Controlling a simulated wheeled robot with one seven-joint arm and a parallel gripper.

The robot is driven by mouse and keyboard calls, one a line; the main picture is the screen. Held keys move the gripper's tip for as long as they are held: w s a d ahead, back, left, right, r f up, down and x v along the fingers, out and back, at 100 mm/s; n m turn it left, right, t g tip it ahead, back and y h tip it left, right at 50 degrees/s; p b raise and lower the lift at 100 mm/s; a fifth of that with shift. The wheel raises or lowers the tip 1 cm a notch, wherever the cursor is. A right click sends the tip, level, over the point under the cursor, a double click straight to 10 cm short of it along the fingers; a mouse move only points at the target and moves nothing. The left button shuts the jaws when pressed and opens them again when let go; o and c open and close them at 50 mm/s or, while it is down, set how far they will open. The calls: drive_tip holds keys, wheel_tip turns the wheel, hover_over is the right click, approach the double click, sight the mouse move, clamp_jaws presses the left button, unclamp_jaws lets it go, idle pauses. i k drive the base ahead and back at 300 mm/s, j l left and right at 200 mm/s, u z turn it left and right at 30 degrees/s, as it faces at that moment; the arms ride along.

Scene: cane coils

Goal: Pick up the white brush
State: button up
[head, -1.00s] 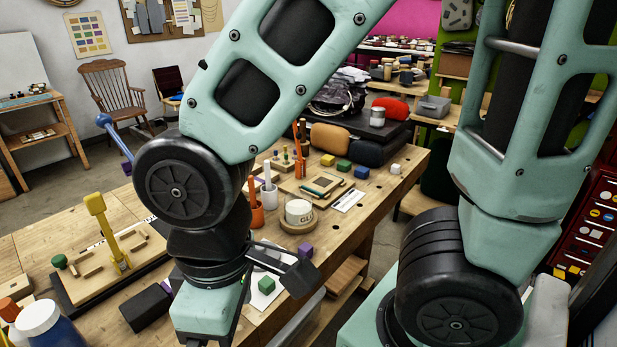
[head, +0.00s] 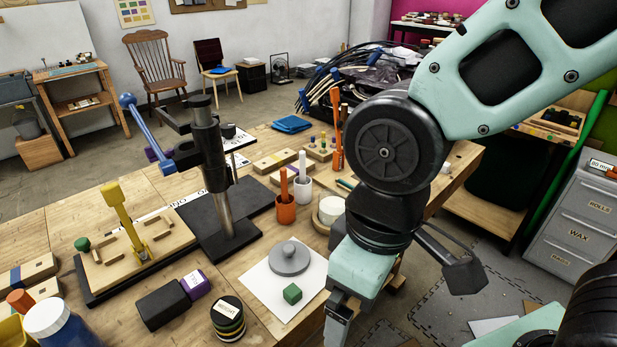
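The white brush (head: 302,163) is a pale upright handle standing in a small white cup (head: 302,188) on the wooden workbench. The cup's wall hides its lower end. An orange cup (head: 286,209) with an orange handle in it stands just left of the white cup. My gripper (head: 340,322) hangs at the lower middle of the head view, nearer than the cups and to their right. It appears apart from the brush. Its fingertips are cut off by the bottom edge, so I cannot see whether they are open or shut, or anything between them.
A dark press stand (head: 232,232) rises left of the cups. A glue tub (head: 331,210) sits right of them, close to my arm. A grey knobbed disc (head: 289,258) and a green cube (head: 292,293) lie on white paper in front. A wooden jig (head: 140,252) is at left.

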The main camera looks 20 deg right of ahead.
sight(302, 153)
drive_tip(key=z, duration=0.45)
drive_tip(key=j+u, duration=0.25)
drive_tip(key=u, duration=0.15)
drive_tip(key=i+j+u, duration=0.1)
drive_tip(key=u, duration=0.3)
drive_tip(key=i+j+u, duration=0.1)
drive_tip(key=j+u, duration=0.25)
